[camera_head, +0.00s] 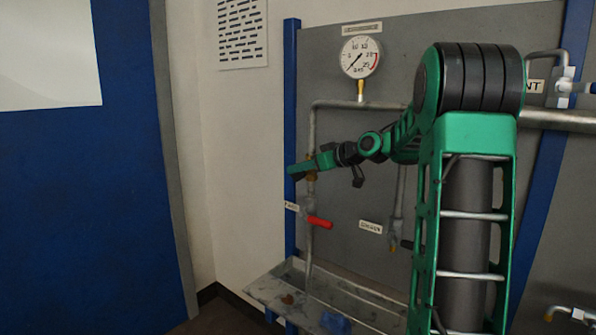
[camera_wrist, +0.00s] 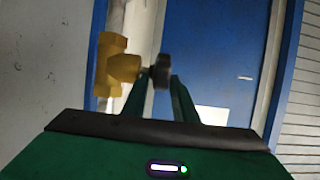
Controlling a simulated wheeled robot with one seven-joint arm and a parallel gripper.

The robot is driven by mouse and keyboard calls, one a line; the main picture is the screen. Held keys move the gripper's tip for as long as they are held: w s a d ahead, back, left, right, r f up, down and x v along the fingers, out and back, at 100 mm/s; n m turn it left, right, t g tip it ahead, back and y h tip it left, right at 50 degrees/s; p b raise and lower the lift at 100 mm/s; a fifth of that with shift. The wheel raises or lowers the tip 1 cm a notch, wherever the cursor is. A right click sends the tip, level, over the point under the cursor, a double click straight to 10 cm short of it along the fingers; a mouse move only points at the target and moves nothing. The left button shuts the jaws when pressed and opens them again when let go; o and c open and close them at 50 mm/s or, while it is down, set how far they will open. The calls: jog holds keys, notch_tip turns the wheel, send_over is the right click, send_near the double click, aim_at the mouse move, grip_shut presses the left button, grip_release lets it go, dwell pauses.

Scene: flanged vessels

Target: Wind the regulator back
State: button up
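The brass regulator (camera_wrist: 115,66) sits on a vertical pipe at the left of the wrist view. Its dark round knob (camera_wrist: 160,69) sticks out to the right, joined by a short stem. My gripper (camera_wrist: 162,80) has one finger on each side of the knob, with a gap between the fingers. Whether both fingers press on the knob I cannot tell. In the head view my gripper (camera_head: 300,170) is at the brass regulator (camera_head: 311,174), covering much of it; the knob is not clear there. The pressure gauge (camera_head: 360,57) above has a white dial.
A red-handled valve (camera_head: 319,222) is just below my gripper on the same pipe. A grey trough (camera_head: 270,287) lies underneath. The grey panel (camera_head: 390,25) is close behind, with a blue post (camera_head: 291,100) at its left. A blue door (camera_head: 100,180) is further left.

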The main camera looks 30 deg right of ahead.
jog(key=v, duration=1)
jog(key=shift+s+d, duration=0.2)
jog(key=shift+s, duration=0.1)
jog(key=shift+a, duration=0.1)
jog(key=s+a+f+m+g+h, duration=0.25)
jog(key=s+a+f+g, duration=0.2)
jog(key=s+f, duration=0.5)
jog(key=s+a+f+m+g+h, duration=0.2)
jog(key=s+a+f+m+g, duration=0.25)
jog(key=s+f, duration=0.45)
jog(key=s+a+f+m+g, duration=0.1)
jog(key=s+f+g, duration=0.1)
jog(key=s, duration=0.7)
jog(key=s+a+f+m+g, duration=0.1)
jog(key=s+f+m+g, duration=0.1)
jog(key=s, duration=0.6)
jog(key=shift+s+a+f, duration=0.25)
jog(key=shift+s+f, duration=0.15)
jog(key=shift+d, duration=0.1)
